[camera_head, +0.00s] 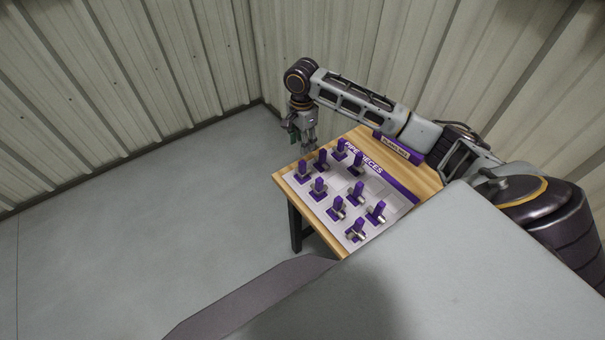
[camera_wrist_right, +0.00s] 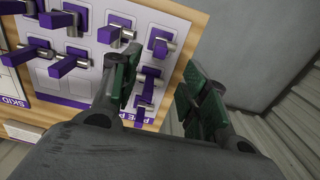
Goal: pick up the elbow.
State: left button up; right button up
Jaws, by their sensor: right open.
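Several small metal pipe pieces on purple holders stand on a white board (camera_head: 378,190) labelled "PIPE PIECES"; I cannot tell for sure which one is the elbow. One piece (camera_head: 319,188) stands near the board's left side, and another (camera_head: 376,212) at its lower right. One finger overlaps the board's edge and hides part of a piece. My left gripper is not in view.
The wooden table (camera_head: 427,182) holds the board, with a purple sign (camera_head: 398,146) at its back edge. Corrugated walls (camera_head: 340,40) stand close behind. The grey floor (camera_head: 150,220) to the left is clear.

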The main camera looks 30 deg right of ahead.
aim_at(303, 162)
jog(key=shift+f, duration=3.9)
jog(key=shift+d+f+p, duration=0.15)
jog(key=shift+f+p, duration=0.3)
jog(key=shift+f, duration=2.15)
grip_shut()
